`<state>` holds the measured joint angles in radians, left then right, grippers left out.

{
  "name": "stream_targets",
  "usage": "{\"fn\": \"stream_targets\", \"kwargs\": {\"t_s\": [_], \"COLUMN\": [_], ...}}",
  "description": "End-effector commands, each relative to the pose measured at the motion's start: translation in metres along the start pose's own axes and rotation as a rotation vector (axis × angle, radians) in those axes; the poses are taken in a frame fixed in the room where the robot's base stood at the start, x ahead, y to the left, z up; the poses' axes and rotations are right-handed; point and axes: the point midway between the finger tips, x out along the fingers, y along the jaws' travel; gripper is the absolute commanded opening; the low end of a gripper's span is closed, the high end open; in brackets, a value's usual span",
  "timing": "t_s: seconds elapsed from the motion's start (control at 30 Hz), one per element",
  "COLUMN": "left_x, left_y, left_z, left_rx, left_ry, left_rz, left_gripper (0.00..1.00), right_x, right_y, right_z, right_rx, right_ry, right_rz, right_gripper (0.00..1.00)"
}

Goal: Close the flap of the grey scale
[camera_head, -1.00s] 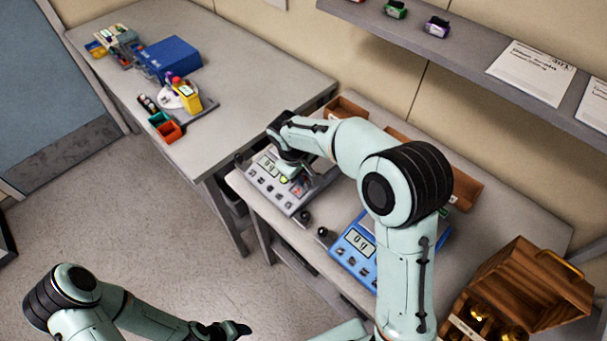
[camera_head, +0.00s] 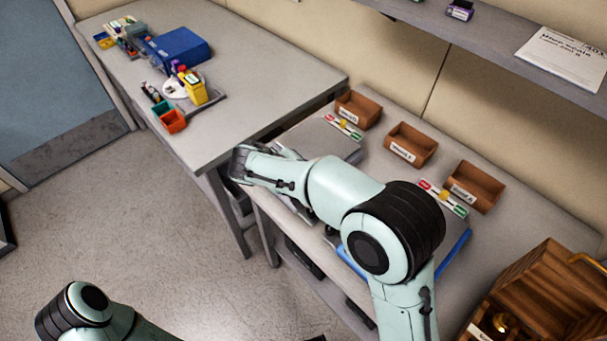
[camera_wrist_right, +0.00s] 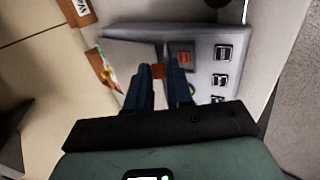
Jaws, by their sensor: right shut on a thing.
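The grey scale (camera_head: 322,140) is on the right-hand bench, largely hidden by my right arm. In the right wrist view its button panel (camera_wrist_right: 220,55) shows, with a red button and several dark ones. My right gripper (camera_wrist_right: 160,72) is over the scale, its fingers close together with a small orange-brown piece (camera_wrist_right: 158,71) between their tips. I cannot tell whether that piece is part of the flap. The flap cannot be made out for certain. My left gripper is out of view; only part of its arm shows at the bottom left of the head view.
The blue scale (camera_head: 458,250) is mostly hidden behind my right arm. Wooden bins (camera_head: 410,145) line the bench's back. Red, white and green strips (camera_head: 343,127) lie near both scales. A wooden crate (camera_head: 540,290) stands at lower right. A second bench (camera_head: 255,85) adjoins on the left.

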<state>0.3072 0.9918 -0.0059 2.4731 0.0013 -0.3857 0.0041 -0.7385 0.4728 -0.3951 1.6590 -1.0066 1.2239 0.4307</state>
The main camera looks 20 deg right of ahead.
Motion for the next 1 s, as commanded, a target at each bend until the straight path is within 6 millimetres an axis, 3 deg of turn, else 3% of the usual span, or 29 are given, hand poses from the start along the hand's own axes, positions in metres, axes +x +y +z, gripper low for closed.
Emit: {"fn": "stream_targets", "kwargs": {"t_s": [0.3,0.33,0.4,0.77,1.0], "left_x": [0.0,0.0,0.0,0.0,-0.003], "left_y": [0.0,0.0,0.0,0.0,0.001], "left_z": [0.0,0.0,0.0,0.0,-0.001], "left_rx": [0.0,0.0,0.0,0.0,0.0], "left_ry": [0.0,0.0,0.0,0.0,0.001], "left_rz": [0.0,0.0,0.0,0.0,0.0], "left_gripper": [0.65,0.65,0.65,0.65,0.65], "right_x": [-0.001,-0.001,-0.001,-0.004,-0.045], "right_y": [0.001,0.001,0.001,0.0,0.0], "right_z": [0.0,0.0,0.0,0.0,-0.001], "right_rx": [-0.001,-0.001,-0.001,-0.001,0.0], "right_ry": [-0.001,-0.001,-0.001,0.0,0.005], "right_rz": [0.002,0.002,0.002,0.001,-0.001], "right_gripper": [0.0,0.24,0.44,0.44,0.44]}}
